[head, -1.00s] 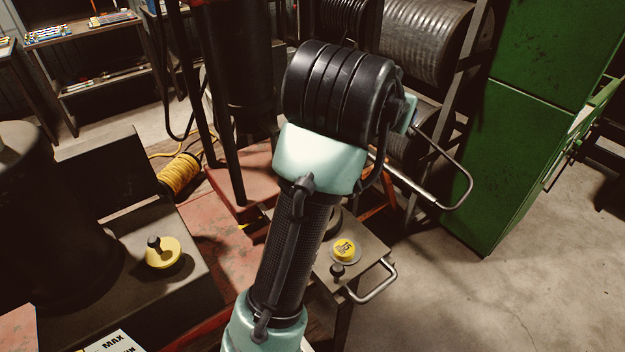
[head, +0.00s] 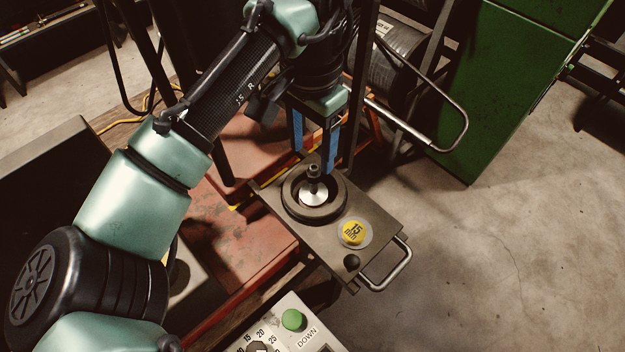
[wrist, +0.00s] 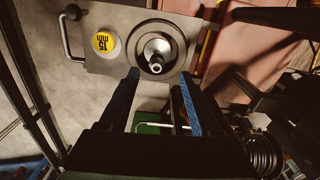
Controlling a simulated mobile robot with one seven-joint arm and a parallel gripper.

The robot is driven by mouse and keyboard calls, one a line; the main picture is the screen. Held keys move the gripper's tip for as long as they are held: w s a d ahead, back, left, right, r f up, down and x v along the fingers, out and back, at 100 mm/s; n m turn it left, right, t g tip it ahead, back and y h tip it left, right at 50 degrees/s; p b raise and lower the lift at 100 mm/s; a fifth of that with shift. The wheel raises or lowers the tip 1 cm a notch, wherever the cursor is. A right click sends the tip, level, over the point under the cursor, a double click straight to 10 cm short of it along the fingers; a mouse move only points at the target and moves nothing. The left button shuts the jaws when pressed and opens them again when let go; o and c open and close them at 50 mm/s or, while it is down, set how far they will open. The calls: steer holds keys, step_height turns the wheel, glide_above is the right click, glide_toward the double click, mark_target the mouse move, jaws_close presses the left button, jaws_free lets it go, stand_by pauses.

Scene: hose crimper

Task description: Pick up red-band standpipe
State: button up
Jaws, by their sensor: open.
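A small metal fitting (head: 313,190) with a silver flared base and a dark upright stem stands inside a black ring (head: 337,207) on a grey plate. It also shows in the wrist view (wrist: 156,55). I see no red band on it, so I cannot tell whether it is the red-band standpipe; no other standpipe is clear. My gripper (head: 313,160) points down with its blue-padded fingers apart, just above and behind the fitting in the head view. In the wrist view my gripper (wrist: 158,80) is empty, and the fitting lies beyond the fingertips.
The grey plate (head: 300,232) carries a yellow 15 mm disc (head: 353,232), a black knob (head: 351,262) and a metal handle (head: 392,270). A control panel (head: 310,322) with a green button is in front. A green cabinet (head: 520,80) stands right; the floor there is clear.

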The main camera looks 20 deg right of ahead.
mark_target(315, 166)
step_height(315, 166, down, 2)
steer(key=shift+w, duration=0.15)
steer(key=shift+s+f+p, duration=0.25)
steer(key=shift+f+p, duration=0.15)
steer(key=shift+p, duration=0.1)
steer(key=shift+s+d+f+p, duration=0.15)
steer(key=shift+f+p, duration=0.7)
steer(key=shift+f, duration=1.45)
jaws_close()
